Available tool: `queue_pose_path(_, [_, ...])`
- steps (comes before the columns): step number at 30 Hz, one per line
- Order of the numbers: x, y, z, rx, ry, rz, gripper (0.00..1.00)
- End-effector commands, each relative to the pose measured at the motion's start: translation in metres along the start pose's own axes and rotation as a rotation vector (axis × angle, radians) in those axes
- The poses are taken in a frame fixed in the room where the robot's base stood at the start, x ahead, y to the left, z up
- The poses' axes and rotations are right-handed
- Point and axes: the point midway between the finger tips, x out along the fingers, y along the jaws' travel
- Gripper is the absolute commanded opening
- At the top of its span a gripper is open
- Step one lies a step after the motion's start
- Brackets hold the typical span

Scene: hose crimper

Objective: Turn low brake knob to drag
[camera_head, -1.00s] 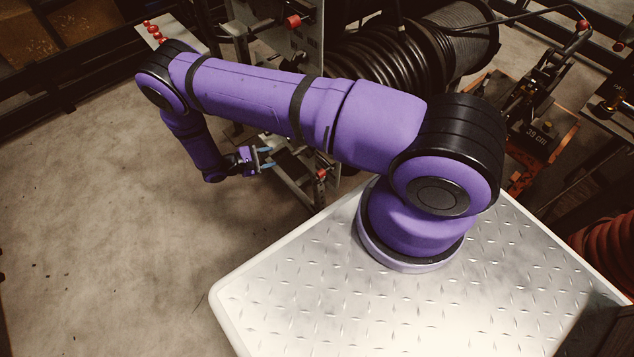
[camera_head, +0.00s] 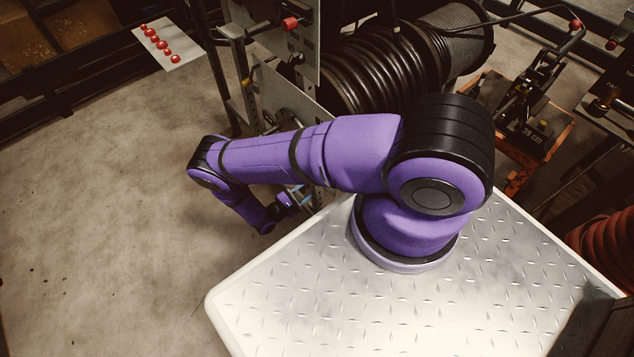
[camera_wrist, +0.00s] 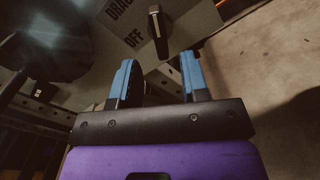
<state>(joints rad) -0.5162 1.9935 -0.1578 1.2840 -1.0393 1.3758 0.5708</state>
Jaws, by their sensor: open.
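In the wrist view a dark bar-shaped knob (camera_wrist: 158,34) with a pale tip stands on a grey panel (camera_wrist: 185,22). The word DRAG is printed to its upper left and OFF to its left. Which label the knob points at is not clear. My gripper (camera_wrist: 157,68) is open and empty, its two blue fingers apart. The knob lies beyond the fingertips, roughly centred on the gap between them, with no contact visible. In the head view my gripper (camera_head: 294,198) is small and partly hidden by my arm; the knob cannot be made out there.
In the wrist view a dark round part (camera_wrist: 45,48) lies left of the fingers, and floor shows at right. In the head view a black hose reel (camera_head: 375,75) and metal frame stand behind my arm.

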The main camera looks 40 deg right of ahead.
Motion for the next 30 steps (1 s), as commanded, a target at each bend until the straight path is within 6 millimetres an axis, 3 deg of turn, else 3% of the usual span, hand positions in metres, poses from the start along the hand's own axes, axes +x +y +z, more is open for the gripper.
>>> queue_pose_path(6, [0.04,-0.001,0.001,-0.001,-0.003,-0.003,0.41])
queue_pose_path(12, [0.064,0.0,0.0,-0.001,-0.001,-0.001,0.41])
queue_pose_path(25, [0.073,0.0,0.0,0.0,0.0,-0.001,0.41])
queue_pose_path(30, [0.072,0.0,0.0,0.0,0.0,-0.001,0.1])
